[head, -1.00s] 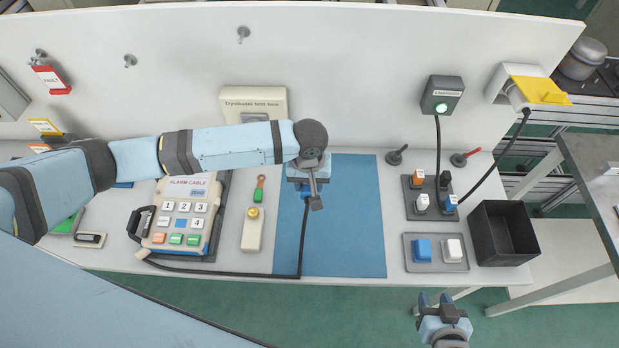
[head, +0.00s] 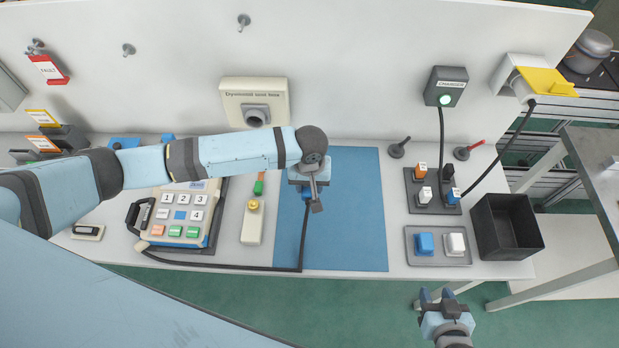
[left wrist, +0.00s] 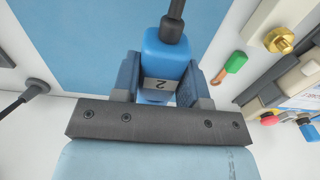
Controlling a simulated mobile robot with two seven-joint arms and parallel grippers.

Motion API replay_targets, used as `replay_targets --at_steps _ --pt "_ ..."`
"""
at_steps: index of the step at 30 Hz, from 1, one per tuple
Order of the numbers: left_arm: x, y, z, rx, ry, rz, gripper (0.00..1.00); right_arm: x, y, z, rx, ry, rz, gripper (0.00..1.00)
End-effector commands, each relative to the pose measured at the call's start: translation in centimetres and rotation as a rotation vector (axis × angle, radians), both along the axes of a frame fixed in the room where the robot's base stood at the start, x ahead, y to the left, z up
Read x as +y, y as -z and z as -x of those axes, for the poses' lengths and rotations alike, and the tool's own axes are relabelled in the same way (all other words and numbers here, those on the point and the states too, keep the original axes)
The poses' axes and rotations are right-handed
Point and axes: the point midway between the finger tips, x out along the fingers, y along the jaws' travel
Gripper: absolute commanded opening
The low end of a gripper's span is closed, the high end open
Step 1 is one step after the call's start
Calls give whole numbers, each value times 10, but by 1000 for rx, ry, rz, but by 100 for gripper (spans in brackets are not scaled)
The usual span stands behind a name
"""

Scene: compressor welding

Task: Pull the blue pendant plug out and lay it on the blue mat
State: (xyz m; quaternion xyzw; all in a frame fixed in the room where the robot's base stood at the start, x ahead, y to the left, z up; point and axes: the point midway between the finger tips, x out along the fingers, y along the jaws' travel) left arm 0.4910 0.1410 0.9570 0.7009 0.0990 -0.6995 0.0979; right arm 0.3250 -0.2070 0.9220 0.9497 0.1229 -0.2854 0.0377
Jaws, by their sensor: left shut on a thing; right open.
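The blue pendant plug (left wrist: 166,55), marked 2, is between the two fingers of my left gripper (left wrist: 165,82), which is shut on it. In the head view my left gripper (head: 308,190) is over the blue mat (head: 345,230), near its left side. The gripper and arm mostly hide the plug there, and I cannot tell if it touches the mat. Its black cable (head: 303,240) runs down over the mat and left to the pendant (head: 181,215). The round socket of the test box (head: 256,115) is empty. My right gripper (head: 436,297) is open and empty before the bench's front edge.
A black bin (head: 505,228), a tray with a blue and a white block (head: 438,246), and a dark holder with several small plugs (head: 433,192) stand right of the mat. A yellow-knobbed box (head: 252,222) stands left of it. The mat's right part is clear.

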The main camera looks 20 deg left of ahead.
Motion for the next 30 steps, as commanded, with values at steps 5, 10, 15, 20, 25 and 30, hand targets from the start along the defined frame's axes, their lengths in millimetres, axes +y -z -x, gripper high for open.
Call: replay_targets --at_steps 5,10,15,20,25,30 --pt "0 11 0 0 -1 1 0 3 4 1 3 -2 -3 43" --pt "0 12 0 0 0 1 0 4 3 1 3 -1 -7 43" --pt "0 12 0 0 0 1 0 4 3 1 2 1 -8 43" --pt "0 14 0 0 0 1 0 4 3 0 0 1 -8 43" --pt "-1 18 0 -1 0 2 0 4 2 -2 -2 1 -8 43" --pt "-1 21 0 -1 1 2 0 4 2 -2 -3 1 -9 43"
